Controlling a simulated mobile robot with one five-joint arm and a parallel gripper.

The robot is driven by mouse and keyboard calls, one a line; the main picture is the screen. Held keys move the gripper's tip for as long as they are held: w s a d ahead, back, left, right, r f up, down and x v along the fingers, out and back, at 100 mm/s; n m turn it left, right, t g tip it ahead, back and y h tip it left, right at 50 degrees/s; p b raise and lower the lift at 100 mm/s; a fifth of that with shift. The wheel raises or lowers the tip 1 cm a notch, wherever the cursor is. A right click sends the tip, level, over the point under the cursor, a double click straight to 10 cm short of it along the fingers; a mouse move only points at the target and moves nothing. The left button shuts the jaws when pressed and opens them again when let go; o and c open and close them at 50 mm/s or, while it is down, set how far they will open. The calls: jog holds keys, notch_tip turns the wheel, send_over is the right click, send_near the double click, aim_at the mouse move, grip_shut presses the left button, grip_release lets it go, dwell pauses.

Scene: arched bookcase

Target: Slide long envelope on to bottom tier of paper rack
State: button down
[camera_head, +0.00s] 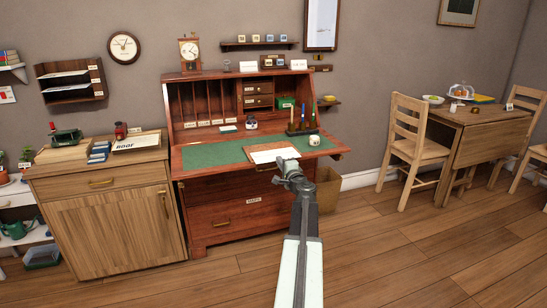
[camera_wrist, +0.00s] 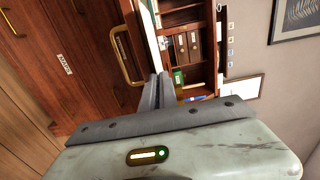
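A brown wooden paper rack (camera_head: 71,81) with white sheets in its tiers hangs on the wall at the left in the head view. A white paper or envelope (camera_head: 273,154) lies flat at the front of the writing desk, partly over a brown pad. I cannot tell if it is the long envelope. My gripper (camera_head: 284,166) is at the desk's front edge, just by the paper. In the wrist view, its fingers (camera_wrist: 160,80) look closed together, with their tips near a white edge (camera_wrist: 150,35). Whether any paper is between them is unclear.
The red-brown desk (camera_head: 225,199) has a green top, pigeonholes, pens and a white cup (camera_head: 314,140). A table and chairs (camera_head: 414,145) stand right. Floor in front is clear.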

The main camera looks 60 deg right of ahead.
jog(key=shift+r, duration=0.25)
dwell(0.5)
jog(key=v, duration=1.3)
dwell(0.8)
jog(key=shift+p, duration=0.3)
notch_tip(320, 180, up, 3)
jog(key=p, duration=0.2)
jog(key=shift+s+p, duration=0.1)
jog(key=shift+p, duration=0.3)
dwell(0.7)
